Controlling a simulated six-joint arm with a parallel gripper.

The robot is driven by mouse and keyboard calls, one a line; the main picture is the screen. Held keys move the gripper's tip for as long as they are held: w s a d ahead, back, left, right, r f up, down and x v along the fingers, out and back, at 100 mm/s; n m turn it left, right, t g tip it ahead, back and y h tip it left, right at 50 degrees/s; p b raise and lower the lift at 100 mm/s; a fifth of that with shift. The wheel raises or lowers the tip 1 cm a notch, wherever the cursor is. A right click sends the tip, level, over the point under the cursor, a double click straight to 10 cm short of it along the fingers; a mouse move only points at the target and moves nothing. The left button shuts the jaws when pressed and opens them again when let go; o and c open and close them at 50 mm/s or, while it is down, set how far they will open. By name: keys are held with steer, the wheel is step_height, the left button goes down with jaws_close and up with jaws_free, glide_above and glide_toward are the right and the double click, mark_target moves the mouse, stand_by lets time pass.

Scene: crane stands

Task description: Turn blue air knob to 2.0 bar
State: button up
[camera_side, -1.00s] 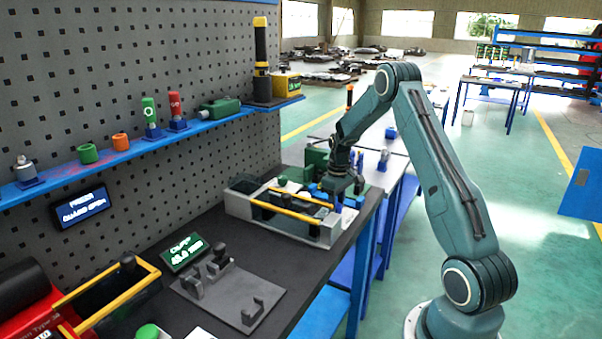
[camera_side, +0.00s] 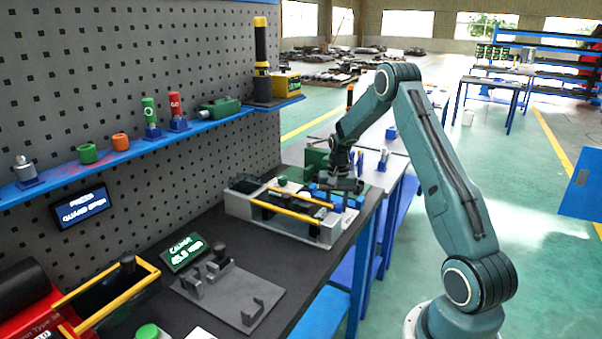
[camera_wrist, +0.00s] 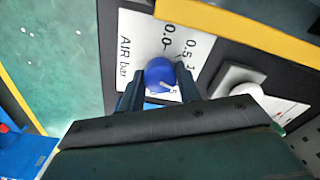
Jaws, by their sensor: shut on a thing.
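The blue air knob (camera_wrist: 160,75) sits on a white plate (camera_wrist: 137,45) marked "AIR bar", with 0.0, 0.5 and part of a further number readable. A light pointer mark on the knob points toward the lower right in the wrist view; the scale there is partly hidden by my gripper. My gripper (camera_wrist: 157,80) is shut on the knob, one finger on each side.
A yellow bar (camera_side: 288,211) runs along the fixture's front, close to my gripper. A white round part (camera_wrist: 240,88) sits beside the knob plate.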

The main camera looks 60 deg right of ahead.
mark_target(336, 204)
steer(key=m, duration=1.4)
stand_by(0.5)
steer(key=o, duration=1)
steer(key=shift+r, duration=0.1)
step_height(336, 204, up, 14)
steer(key=shift+f, duration=0.2)
steer(key=shift+r, duration=0.1)
